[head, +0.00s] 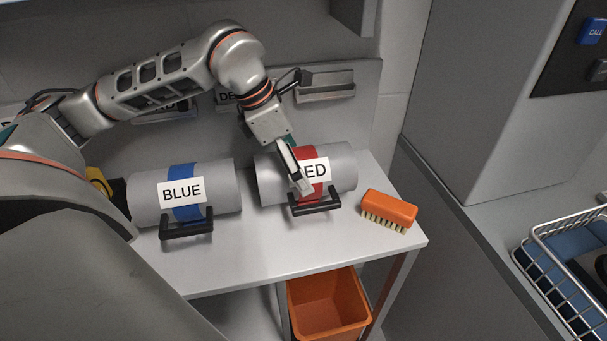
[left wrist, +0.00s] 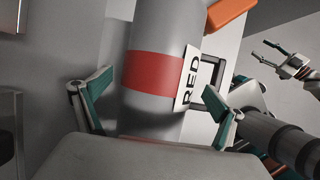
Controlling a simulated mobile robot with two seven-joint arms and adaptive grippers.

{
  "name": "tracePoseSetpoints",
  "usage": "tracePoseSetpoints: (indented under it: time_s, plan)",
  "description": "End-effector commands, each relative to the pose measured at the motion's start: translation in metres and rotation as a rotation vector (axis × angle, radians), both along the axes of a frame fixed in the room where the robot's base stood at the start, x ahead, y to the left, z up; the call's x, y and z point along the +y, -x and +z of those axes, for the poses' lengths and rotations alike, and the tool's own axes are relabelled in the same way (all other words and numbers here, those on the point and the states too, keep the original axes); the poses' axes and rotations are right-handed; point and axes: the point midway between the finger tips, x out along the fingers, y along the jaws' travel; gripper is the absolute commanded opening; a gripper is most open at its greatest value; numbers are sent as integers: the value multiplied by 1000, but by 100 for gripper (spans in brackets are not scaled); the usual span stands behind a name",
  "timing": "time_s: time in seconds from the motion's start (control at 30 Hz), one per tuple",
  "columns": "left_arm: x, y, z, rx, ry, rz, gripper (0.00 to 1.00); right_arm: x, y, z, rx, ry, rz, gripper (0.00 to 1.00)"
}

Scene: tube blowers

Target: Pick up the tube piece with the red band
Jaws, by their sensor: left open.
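The tube piece with the red band (head: 340,172) lies on its side on the table, a grey cylinder with a RED label and a black handle (head: 315,204) in front. My left gripper (head: 298,172) is above it, partly covering the band and label. In the left wrist view the red-banded tube (left wrist: 157,30) runs between the spread fingers of my left gripper (left wrist: 157,103); they are open, one on each side. Whether they touch it I cannot tell. My right gripper (left wrist: 275,52) shows at the right of the left wrist view, its fingers apart and empty.
A blue-banded tube (head: 220,184) lies left of the red one. An orange brush (head: 390,209) is to the right, near the table edge. The front of the white table (head: 250,255) is clear. Below are an orange bin (head: 325,300) and, far right, a wire basket (head: 545,275).

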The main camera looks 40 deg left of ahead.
Motion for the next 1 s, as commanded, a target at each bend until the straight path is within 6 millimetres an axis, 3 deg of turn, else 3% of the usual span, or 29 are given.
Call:
tracePoseSetpoints:
  time_s: [0.33, 0.6, 0.8, 1.0]
  plan:
    - [-8, -12, -43, 4, 1, 0, 96, -1, 1, -7, 5, 8, 2, 47]
    - [-9, -14, -45, -2, 1, 0, 96, -2, 0, -6, 3, 10, 1, 47]
    - [-9, -14, -45, -1, 0, 0, 44, -2, 0, -6, 3, 9, 1, 47]
    - [-9, -14, -45, -3, 1, 1, 44, -2, 0, -6, 3, 9, 1, 47]
